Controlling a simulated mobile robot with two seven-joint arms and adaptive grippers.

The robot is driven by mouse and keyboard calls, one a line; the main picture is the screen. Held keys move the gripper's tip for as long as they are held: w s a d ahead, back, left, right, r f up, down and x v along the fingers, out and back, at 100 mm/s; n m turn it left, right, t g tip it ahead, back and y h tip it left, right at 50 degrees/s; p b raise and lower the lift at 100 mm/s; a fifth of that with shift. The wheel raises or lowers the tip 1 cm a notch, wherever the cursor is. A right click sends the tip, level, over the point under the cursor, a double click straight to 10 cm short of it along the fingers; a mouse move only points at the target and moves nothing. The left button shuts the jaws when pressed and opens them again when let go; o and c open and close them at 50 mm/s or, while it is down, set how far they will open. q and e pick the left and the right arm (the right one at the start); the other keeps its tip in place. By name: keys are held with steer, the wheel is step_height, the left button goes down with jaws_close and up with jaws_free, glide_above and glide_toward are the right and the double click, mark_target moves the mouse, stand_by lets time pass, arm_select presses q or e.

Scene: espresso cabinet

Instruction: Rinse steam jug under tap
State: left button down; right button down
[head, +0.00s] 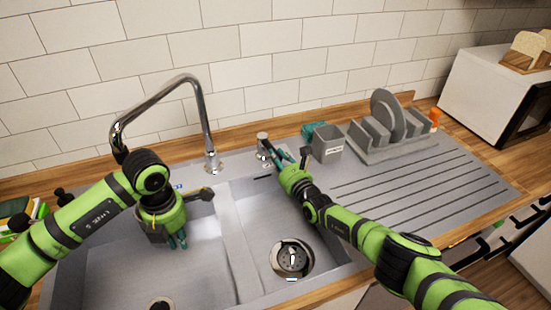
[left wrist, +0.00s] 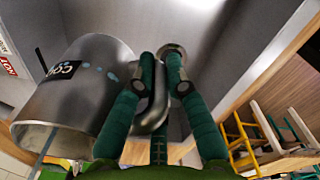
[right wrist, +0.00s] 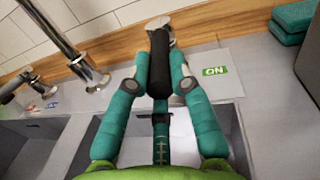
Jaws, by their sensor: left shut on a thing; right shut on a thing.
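The steam jug (left wrist: 85,88) is a metal cylinder in the left wrist view, tilted, with a dark label on its side. In the head view it is mostly hidden behind my left gripper (head: 178,240), a sliver showing over the left basin. My left gripper (left wrist: 160,75) is shut on the jug's handle. A thin bluish streak shows by the jug's rim. My right gripper (head: 283,160) is shut on the black tap lever (right wrist: 158,65), beside a green ON label (right wrist: 215,71).
The left basin (head: 110,265) and right basin (head: 265,215) sit side by side, with a drain (head: 292,258) in the right one. A grey caddy (head: 327,145), a teal sponge (head: 313,129) and a plate rack (head: 375,145) stand behind. The ribbed drainboard (head: 420,190) is clear.

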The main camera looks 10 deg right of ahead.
steer(key=shift+w+d+n+g+y, duration=0.2)
steer(key=shift+d+n+g+y, duration=0.2)
steer(key=shift+n+y, duration=0.3)
steer(key=c, duration=1.1)
jaws_free()
steer(key=shift+d, duration=0.1)
